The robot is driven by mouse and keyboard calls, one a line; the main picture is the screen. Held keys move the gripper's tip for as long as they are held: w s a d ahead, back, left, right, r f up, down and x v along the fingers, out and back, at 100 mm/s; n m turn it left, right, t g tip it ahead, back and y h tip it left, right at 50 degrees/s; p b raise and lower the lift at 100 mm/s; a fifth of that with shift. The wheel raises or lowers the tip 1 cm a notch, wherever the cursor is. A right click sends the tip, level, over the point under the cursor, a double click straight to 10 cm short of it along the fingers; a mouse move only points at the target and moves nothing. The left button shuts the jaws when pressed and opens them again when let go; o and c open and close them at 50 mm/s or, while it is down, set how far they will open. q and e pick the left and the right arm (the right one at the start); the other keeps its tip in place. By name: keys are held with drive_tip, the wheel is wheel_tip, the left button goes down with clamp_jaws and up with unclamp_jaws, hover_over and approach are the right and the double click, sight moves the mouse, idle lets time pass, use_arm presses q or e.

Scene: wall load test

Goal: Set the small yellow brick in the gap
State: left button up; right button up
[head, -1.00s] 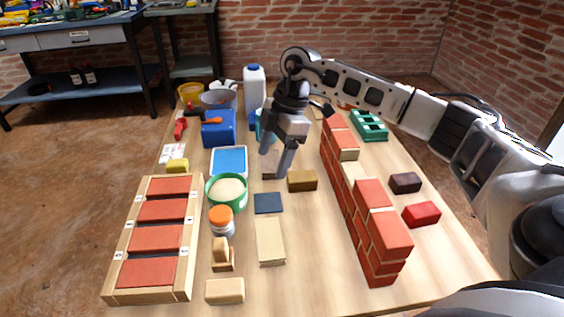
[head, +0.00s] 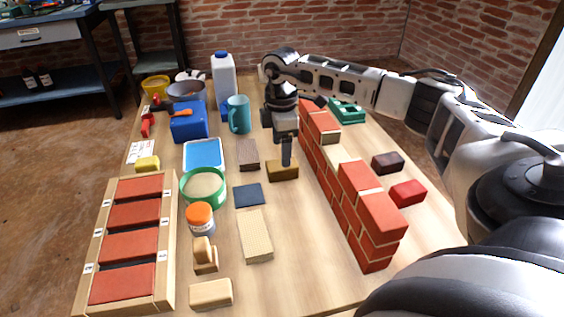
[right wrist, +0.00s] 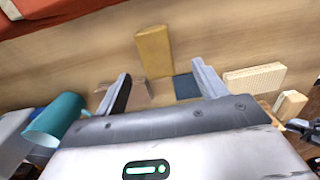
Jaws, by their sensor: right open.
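The small yellow brick (head: 283,171), dull ochre, lies on the table left of the red brick wall (head: 365,215). It also shows in the right wrist view (right wrist: 154,50), ahead of and between the fingertips. My right gripper (head: 286,160) is open and empty, pointing down close to the brick; in the right wrist view its two fingers (right wrist: 161,70) stand apart. I cannot tell whether a finger touches the brick. The gap (head: 335,153) is a low notch in the wall's top, with a pale surface, between higher red bricks. My left gripper is not in view.
A dark blue square (head: 249,195), a beige block (head: 255,236) and a brown-grey block (head: 248,154) lie left of the brick. A teal mug (head: 239,115) stands behind. Dark (head: 388,163) and red (head: 408,193) bricks lie right of the wall.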

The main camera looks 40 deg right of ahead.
sight(282, 169)
drive_tip(key=shift+f, duration=0.5)
drive_tip(key=f, duration=0.2)
drive_tip(key=f+b, duration=0.1)
drive_tip(key=shift+w+d+f, duration=0.15)
drive_tip(key=shift+d+f, duration=0.05)
drive_tip(key=shift+f, duration=0.3)
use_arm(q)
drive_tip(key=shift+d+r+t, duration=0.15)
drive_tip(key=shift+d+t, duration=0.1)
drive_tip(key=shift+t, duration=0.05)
use_arm(e)
drive_tip(key=c, duration=1.4)
